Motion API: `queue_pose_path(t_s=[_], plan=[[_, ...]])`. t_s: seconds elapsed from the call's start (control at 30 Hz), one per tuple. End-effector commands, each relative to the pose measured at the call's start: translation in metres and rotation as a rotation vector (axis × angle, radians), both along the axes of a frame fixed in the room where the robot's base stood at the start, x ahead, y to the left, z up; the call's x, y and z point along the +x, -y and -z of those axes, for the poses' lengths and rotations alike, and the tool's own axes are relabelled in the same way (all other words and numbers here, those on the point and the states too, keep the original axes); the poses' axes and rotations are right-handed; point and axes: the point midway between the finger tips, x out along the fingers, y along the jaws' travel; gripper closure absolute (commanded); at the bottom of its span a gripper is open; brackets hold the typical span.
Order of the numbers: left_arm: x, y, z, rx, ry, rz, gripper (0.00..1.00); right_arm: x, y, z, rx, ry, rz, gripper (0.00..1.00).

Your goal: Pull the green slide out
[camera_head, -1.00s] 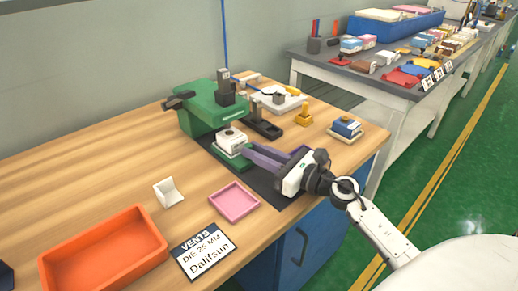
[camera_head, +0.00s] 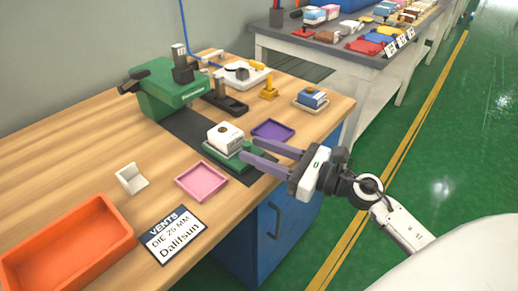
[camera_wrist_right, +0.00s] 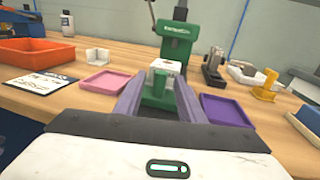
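The green slide (camera_head: 215,156) lies on the dark mat, pulled out in front of the green press (camera_head: 168,99) and clear of it. A white block (camera_head: 226,138) sits on the slide; it also shows in the right wrist view (camera_wrist_right: 165,66). My right gripper (camera_head: 247,148) is at the slide's near end. Its two purple fingers are spread on either side of the slide's green handle (camera_wrist_right: 158,92), with what looks like a gap beside it. My left gripper is not in view.
A pink tray (camera_head: 202,181) lies left of the slide, and a purple tray (camera_head: 273,131) right of it. An orange bin (camera_head: 65,250), a sign (camera_head: 173,234) and a white holder (camera_head: 131,178) are farther left. A yellow-topped stand (camera_head: 269,88) is behind.

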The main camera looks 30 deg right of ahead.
Motion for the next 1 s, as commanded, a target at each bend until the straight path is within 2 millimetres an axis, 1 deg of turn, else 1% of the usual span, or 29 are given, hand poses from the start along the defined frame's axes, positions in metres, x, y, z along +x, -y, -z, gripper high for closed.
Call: queue_pose_path(t_s=[0.23, 0.37, 0.47, 0.6, 0.8, 0.9, 1.0], plan=[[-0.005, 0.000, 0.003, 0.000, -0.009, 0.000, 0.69, 0.000, 0.000, -0.001, 0.001, 0.002, 0.000, 0.64], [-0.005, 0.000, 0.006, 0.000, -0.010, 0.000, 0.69, -0.006, 0.004, 0.001, 0.002, 0.001, 0.001, 0.64], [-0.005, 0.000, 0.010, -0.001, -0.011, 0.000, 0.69, -0.019, 0.011, 0.002, 0.000, -0.001, 0.000, 0.64], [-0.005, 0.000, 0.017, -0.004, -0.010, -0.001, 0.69, -0.044, 0.025, 0.003, 0.000, -0.001, 0.002, 0.64], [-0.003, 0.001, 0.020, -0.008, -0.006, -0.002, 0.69, -0.074, 0.042, 0.002, 0.002, -0.001, 0.003, 0.64], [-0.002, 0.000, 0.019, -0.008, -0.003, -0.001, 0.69, -0.084, 0.048, 0.001, 0.002, 0.000, 0.002, 0.64], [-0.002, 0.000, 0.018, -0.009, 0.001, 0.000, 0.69, -0.089, 0.050, 0.000, 0.000, 0.001, 0.000, 0.64]])
